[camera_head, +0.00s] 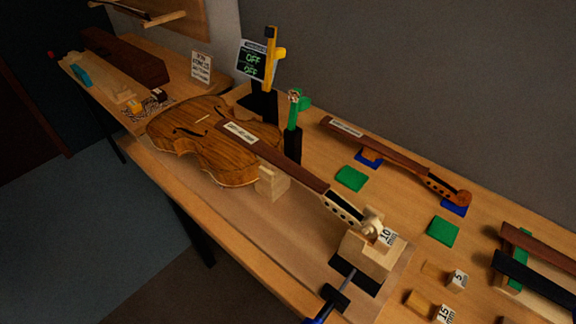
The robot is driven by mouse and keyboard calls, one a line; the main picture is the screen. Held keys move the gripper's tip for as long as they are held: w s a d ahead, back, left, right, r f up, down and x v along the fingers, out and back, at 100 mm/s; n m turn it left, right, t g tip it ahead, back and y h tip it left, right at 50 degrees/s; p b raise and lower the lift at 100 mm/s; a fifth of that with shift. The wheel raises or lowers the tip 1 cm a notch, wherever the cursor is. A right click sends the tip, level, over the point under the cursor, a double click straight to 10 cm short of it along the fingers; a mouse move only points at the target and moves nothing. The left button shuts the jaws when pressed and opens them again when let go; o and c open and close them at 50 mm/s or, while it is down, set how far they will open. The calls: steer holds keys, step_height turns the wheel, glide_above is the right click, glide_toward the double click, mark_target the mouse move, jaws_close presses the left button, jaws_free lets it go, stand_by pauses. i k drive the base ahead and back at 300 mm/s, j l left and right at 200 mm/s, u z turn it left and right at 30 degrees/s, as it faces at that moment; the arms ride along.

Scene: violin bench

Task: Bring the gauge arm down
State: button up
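A yellow upright arm (269,66) with a short side knob stands raised on a black post at the back of the bench, beside a dark sign (254,63) reading OFF twice. A green upright arm (293,113) stands raised on a second black post (292,146), nearer the violin. I cannot tell for sure which of the two is the gauge arm. The violin (205,140) lies on the bench, its neck reaching right onto a wooden block (368,255) with a tag marked 10. My gripper is not in view.
A loose violin neck (400,168) lies behind on blue pads. Green pads (350,178), small blocks tagged 5 (456,277) and 15 (443,313), and dark strips (535,275) lie at right. A black-and-blue tool (332,300) shows at the front edge. A side bench (125,65) stands far left.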

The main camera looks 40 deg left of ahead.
mark_target(272, 53)
steer(key=u, duration=1.3)
steer(key=i, duration=0.4)
steer(key=k+j+u, duration=0.1)
steer(key=k, duration=0.25)
steer(key=i+l, duration=0.25)
steer(key=i+l+z, duration=0.05)
